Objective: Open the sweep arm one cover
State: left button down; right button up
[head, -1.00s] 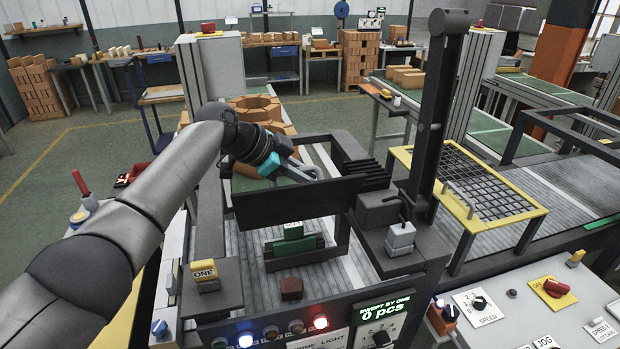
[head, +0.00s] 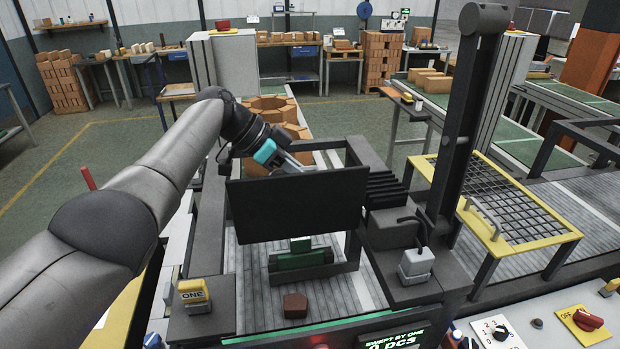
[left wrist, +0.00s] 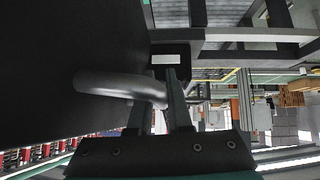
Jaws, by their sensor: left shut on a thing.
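The sweep arm one cover is a flat black panel (head: 298,207) over the left conveyor lane, tilted up with its broad face towards me. My left gripper (head: 292,162) reaches over its top edge from behind. In the left wrist view, the gripper (left wrist: 172,88) is shut on the cover's grey bar handle (left wrist: 110,84), with the dark panel (left wrist: 60,50) filling the left side. In the head view the handle is mostly hidden behind the panel and fingers. A yellow block marked ONE (head: 193,291) stands at the front left of this station. My right gripper is not in view.
Under the cover are a green block (head: 301,259) and a brown brick (head: 295,306) on the lane. A tall black post (head: 470,110) rises right of the cover, beside a yellow-framed grid (head: 500,200). A control panel (head: 540,335) runs along the front right.

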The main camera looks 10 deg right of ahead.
pick_arm(q)
jog(key=shift+s+f, duration=0.1)
jog(key=c, duration=0.8)
grip_release()
jog(key=shift+c, duration=0.2)
jog(key=b+v, duration=0.1)
jog(key=v, duration=1.4)
jog(key=shift+a, duration=0.1)
